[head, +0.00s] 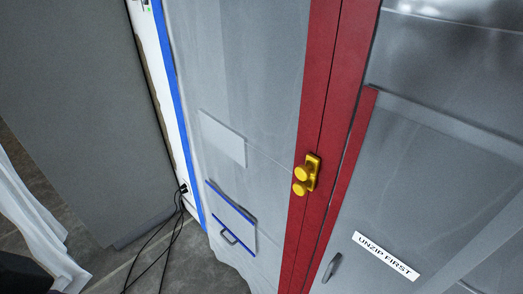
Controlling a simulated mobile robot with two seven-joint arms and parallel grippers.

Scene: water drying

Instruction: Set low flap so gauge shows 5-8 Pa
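A low flap (232,212) is in the grey plastic sheet, left of centre in the head view. It is a pale panel with blue strips along its upper and lower edges. A small grey handle (229,237) is at its lower edge. I cannot tell how far the flap is open. No readable gauge is in view; a small device with a green light (148,9) is cut off at the top edge. Neither of my grippers shows.
A red zip strip (318,105) with yellow pulls (302,172) runs down the sheet. A label reading "UNZIP FIRST" (386,256) is at the lower right. Black cables (178,222) hang to the floor beside the blue tape (176,90). White cloth (38,225) hangs at left.

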